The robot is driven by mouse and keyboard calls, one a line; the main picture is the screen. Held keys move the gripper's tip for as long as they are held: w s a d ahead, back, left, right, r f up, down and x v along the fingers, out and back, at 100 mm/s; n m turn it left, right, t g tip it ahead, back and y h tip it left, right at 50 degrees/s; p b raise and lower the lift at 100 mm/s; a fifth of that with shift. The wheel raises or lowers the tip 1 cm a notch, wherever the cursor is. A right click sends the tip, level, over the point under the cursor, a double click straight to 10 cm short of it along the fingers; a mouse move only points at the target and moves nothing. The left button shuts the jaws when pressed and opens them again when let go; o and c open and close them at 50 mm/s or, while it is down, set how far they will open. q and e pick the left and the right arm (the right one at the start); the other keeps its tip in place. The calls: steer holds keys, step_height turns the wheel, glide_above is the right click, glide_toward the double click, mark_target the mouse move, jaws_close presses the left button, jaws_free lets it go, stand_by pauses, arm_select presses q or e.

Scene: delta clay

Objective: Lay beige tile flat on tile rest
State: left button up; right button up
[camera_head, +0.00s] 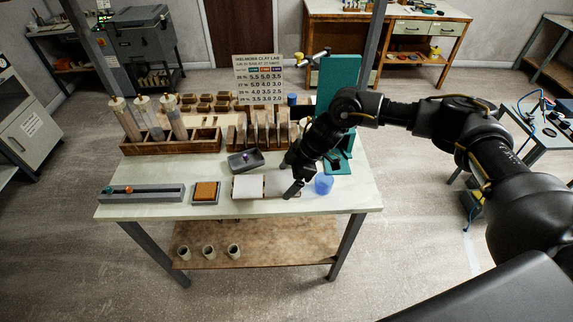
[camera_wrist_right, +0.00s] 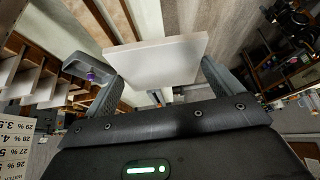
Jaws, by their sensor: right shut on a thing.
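My right gripper (camera_head: 292,187) is low over the front right of the table. It is shut on a pale off-white tile (camera_head: 279,183), the beige tile as far as I can tell. In the right wrist view the tile (camera_wrist_right: 156,62) spans between the two fingers (camera_wrist_right: 160,85), broad face toward the camera. Another pale flat panel (camera_head: 249,187) with a wooden edge lies just left of it in the head view; it may be the tile rest, but I cannot tell. Whether the held tile touches what lies below is unclear. My left gripper is out of view.
A grey tray with a purple knob (camera_head: 245,160) lies behind the tile. Wooden racks (camera_head: 170,141) fill the back.

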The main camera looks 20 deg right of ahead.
mark_target(289, 174)
steer(key=shift+w, duration=0.45)
steer(key=shift+w+f, duration=0.15)
steer(key=shift+f, duration=0.1)
steer(key=shift+w+f+b, duration=0.2)
steer(key=shift+f+b, duration=0.15)
steer(key=shift+f, duration=0.05)
steer(key=f+b, duration=0.1)
steer(key=w+f+b, duration=0.1)
steer(key=shift+w+d+f+b, duration=0.15)
steer(key=shift+w+d+b, duration=0.1)
steer(key=shift+b, duration=0.1)
steer(key=w+f+b, duration=0.1)
steer(key=b, duration=0.1)
steer(key=w+f+b, duration=0.1)
steer(key=f+b, duration=0.1)
steer(key=w+f+b, duration=0.1)
steer(key=b, duration=0.1)
steer(key=shift+d+f, duration=0.2)
steer(key=shift+d, duration=0.2)
arm_select(q)
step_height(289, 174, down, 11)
steer(key=b, duration=0.2)
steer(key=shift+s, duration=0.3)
arm_select(e)
steer(key=shift+w+d+f, duration=0.1)
steer(key=shift+w+f, duration=0.15)
steer(key=shift+f, duration=0.25)
steer(key=shift+w+f, duration=0.2)
steer(key=shift+f, duration=0.3)
